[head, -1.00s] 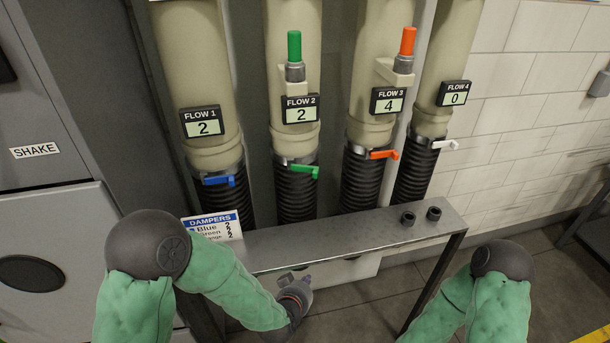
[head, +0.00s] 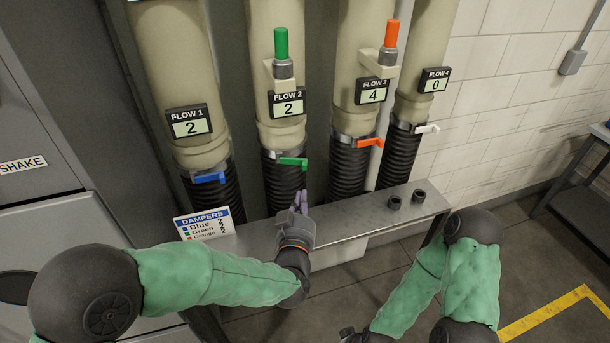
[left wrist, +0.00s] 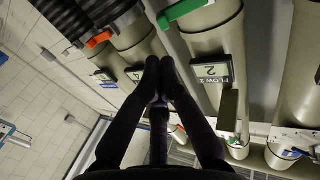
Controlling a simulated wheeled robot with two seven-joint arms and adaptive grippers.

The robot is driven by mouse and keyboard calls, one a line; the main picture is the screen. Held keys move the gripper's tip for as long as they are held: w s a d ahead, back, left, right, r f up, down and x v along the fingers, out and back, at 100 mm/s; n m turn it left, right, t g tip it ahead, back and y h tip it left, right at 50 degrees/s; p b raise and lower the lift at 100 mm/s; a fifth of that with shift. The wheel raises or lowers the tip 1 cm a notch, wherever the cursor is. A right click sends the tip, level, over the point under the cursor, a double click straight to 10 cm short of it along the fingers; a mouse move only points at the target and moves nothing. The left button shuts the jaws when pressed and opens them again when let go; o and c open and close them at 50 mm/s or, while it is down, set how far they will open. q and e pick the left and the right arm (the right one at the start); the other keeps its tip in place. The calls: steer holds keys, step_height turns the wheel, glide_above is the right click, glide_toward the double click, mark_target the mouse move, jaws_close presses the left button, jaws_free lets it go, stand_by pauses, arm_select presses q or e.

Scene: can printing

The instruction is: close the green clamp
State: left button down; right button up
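The green clamp (head: 292,161) is a small lever on the collar under the Flow 2 pipe, pointing right in the head view. It also shows at the top of the left wrist view (left wrist: 189,8). My left gripper (head: 299,203) is just below it, in front of the black hose, pointing up and apart from the clamp. In the left wrist view its fingertips (left wrist: 160,62) come together with nothing between them. The Flow 2 display (head: 288,107) reads 2. Only a dark bit of my right gripper (head: 347,333) shows at the bottom edge.
A blue clamp (head: 209,178) sits to the left; orange (head: 369,143) and white (head: 427,129) clamps sit to the right. A grey metal shelf (head: 345,226) runs below, with a dampers sign (head: 205,224) at its left end and two dark cylinders (head: 395,202) at its right.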

arm_select(q)
glide_toward(293, 164)
steer(key=w+d, duration=0.4)
steer(key=shift+w+d+r, duration=0.25)
steer(key=shift+d+r, duration=0.05)
steer(key=shift+r, duration=0.05)
steer(key=w+d+n+y, duration=0.1)
steer(key=y, duration=0.1)
steer(key=w+d+n+y, duration=0.1)
steer(key=w+y, duration=0.1)
steer(key=shift+w+d+r+n, duration=0.1)
steer(key=shift+w+n, duration=0.2)
steer(key=shift+w, duration=0.05)
stand_by(0.4)
